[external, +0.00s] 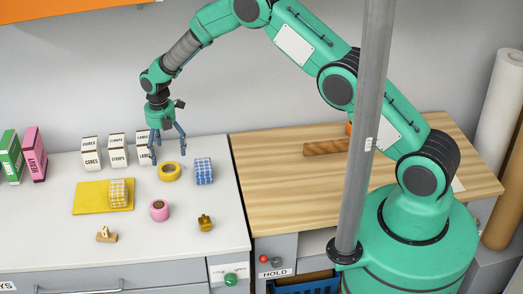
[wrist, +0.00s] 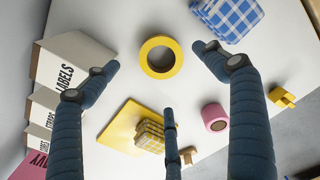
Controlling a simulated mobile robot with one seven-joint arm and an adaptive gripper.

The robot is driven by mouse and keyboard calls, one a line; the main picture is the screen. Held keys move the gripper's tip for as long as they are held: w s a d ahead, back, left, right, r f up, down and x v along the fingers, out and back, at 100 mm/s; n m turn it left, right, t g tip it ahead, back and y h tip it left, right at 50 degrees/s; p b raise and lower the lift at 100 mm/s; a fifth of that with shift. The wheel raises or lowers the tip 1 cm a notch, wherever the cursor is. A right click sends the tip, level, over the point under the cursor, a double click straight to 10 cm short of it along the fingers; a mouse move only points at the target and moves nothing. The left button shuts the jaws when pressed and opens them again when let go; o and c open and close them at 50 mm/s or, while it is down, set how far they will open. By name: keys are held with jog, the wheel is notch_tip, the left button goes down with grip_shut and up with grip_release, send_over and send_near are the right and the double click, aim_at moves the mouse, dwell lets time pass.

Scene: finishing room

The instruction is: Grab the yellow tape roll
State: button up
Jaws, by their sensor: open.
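The yellow tape roll (external: 169,172) lies flat on the white counter, with its hole facing up. In the wrist view the yellow tape roll (wrist: 162,57) shows at the upper middle, between the tips of the two outer fingers. My gripper (external: 166,147) is open and empty above the counter, just behind and slightly left of the roll in the external view. In the wrist view my gripper's three blue-grey fingers (wrist: 160,80) are spread apart and none touches the roll.
A blue checked block (external: 204,171) stands close right of the roll. White label boxes (external: 118,150) stand behind left. A pink roll (external: 159,210), a yellow mat (external: 88,199) bearing a checked block, a small yellow piece (external: 206,223) and a wooden piece (external: 106,235) lie nearer the front. A grey pole (external: 366,130) stands right.

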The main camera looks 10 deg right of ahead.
aim_at(168, 168)
jog(key=shift+f, duration=1.35)
jog(key=shift+d+f, duration=0.15)
jog(key=shift+f, duration=2.5)
jog(key=c, duration=1.2)
